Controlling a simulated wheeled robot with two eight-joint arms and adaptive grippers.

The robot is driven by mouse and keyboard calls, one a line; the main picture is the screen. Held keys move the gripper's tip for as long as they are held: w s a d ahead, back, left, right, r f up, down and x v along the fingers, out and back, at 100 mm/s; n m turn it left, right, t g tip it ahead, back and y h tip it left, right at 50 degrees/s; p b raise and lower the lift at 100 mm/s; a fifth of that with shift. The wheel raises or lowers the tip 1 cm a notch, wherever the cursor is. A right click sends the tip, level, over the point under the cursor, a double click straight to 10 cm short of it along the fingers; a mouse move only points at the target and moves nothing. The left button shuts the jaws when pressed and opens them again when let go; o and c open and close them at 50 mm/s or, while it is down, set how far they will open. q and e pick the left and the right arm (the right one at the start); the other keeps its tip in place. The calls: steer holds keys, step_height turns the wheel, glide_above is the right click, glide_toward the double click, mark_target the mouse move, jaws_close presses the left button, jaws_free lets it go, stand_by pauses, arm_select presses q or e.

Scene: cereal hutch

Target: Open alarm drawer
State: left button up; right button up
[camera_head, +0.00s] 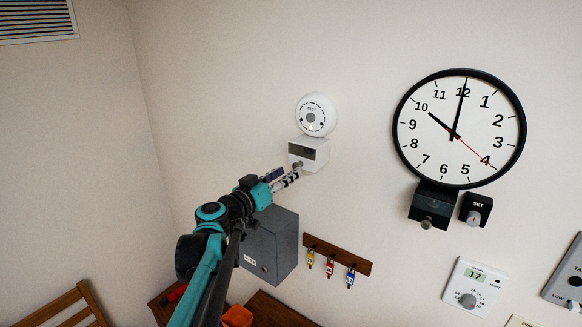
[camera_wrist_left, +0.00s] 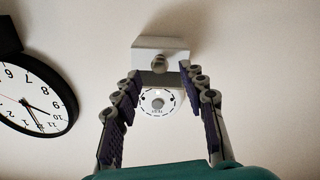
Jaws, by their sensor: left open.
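The white round alarm (camera_head: 315,115) is on the wall, with a small white box drawer unit (camera_head: 309,150) below it. The unit has a dark front strip and a small round knob (camera_head: 297,165) at its lower front. My left gripper (camera_head: 288,178) reaches up to just below and in front of the knob. In the left wrist view the picture is turned over: the unit (camera_wrist_left: 146,54) is above the alarm (camera_wrist_left: 170,104), and the knob (camera_wrist_left: 157,65) lies between the spread fingertips (camera_wrist_left: 162,77). The fingers look apart from it. My right gripper is out of view.
A large black-rimmed clock (camera_head: 460,128) hangs to the right, with a black box (camera_head: 430,205) and a SET knob (camera_head: 475,210) below. A grey wall cabinet (camera_head: 270,245) and a key rack (camera_head: 337,254) are lower down.

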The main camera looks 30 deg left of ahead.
arm_select(q)
steer(key=w, duration=0.3)
steer(key=shift+d, duration=0.15)
jaws_close()
steer(key=s, duration=0.6)
steer(key=shift+s+a+p, duration=0.15)
steer(key=shift+a+p, duration=0.1)
steer(key=shift+p, duration=0.05)
jaws_free()
